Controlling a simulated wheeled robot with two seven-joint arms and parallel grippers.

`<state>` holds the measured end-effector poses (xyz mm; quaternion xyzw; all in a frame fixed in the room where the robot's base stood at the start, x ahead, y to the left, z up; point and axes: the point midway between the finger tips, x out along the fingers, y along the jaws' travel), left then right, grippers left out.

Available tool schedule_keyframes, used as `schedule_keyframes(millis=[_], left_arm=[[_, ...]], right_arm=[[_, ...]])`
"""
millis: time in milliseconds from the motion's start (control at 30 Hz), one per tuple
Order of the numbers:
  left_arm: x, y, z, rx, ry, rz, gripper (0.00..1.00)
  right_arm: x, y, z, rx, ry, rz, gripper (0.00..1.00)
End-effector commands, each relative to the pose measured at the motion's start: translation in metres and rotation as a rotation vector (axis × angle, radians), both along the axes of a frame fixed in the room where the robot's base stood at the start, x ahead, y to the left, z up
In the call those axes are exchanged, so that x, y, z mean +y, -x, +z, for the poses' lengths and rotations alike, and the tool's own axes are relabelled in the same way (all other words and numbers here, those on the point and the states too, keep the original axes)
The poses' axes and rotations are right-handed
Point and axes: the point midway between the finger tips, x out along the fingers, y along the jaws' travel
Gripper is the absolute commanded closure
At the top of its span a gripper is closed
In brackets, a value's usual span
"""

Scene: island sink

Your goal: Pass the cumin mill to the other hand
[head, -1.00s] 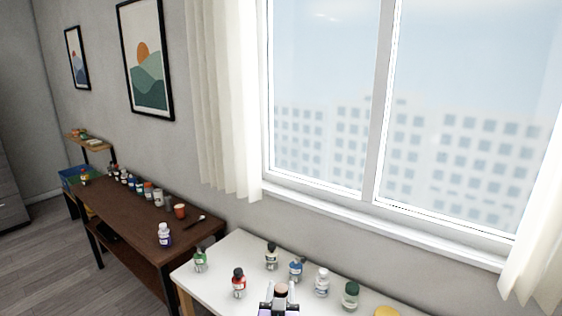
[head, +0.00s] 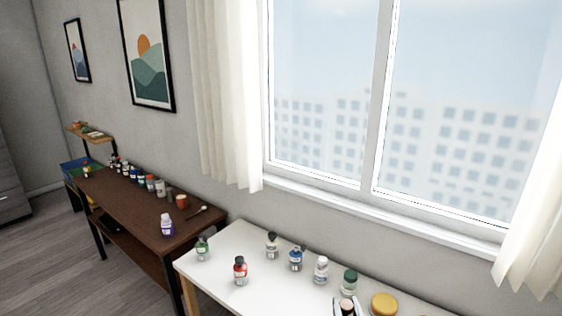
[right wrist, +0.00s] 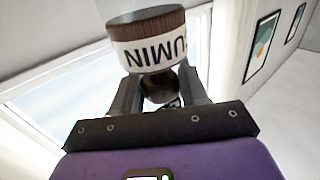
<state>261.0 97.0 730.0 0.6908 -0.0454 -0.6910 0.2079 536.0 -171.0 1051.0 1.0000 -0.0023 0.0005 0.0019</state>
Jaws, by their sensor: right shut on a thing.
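My right gripper (right wrist: 160,88) is shut on the dark round knob of the mill. In the head view my right gripper (head: 347,307) shows at the bottom edge, in front of the white table, with a small pinkish-brown end of the mill between its fingers. The rest is cut off. My left gripper is in neither view.
The white table (head: 222,266) holds a green-labelled jar (head: 202,249), a red jar (head: 240,271), a blue jar (head: 296,258), a white jar (head: 321,270), a green-lidded jar (head: 349,283) and a yellow lid (head: 384,304). A brown table (head: 130,212) with several bottles stands left.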

Motion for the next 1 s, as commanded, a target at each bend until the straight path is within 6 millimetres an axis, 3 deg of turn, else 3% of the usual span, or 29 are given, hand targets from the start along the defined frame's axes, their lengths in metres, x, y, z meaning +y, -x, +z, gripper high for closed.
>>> schedule_keyframes(millis=[33,500,867,1000], left_arm=[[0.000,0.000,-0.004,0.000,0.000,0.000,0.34],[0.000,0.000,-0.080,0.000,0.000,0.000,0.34],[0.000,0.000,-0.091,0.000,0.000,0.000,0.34],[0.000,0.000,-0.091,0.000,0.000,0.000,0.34]], right_arm=[[-0.007,0.005,-0.007,0.003,-0.008,0.004,1.00],[-0.003,0.002,-0.081,0.000,-0.004,0.005,1.00],[-0.003,0.002,-0.092,-0.001,-0.004,0.005,1.00],[0.008,0.004,-0.092,0.000,-0.005,0.008,1.00]])
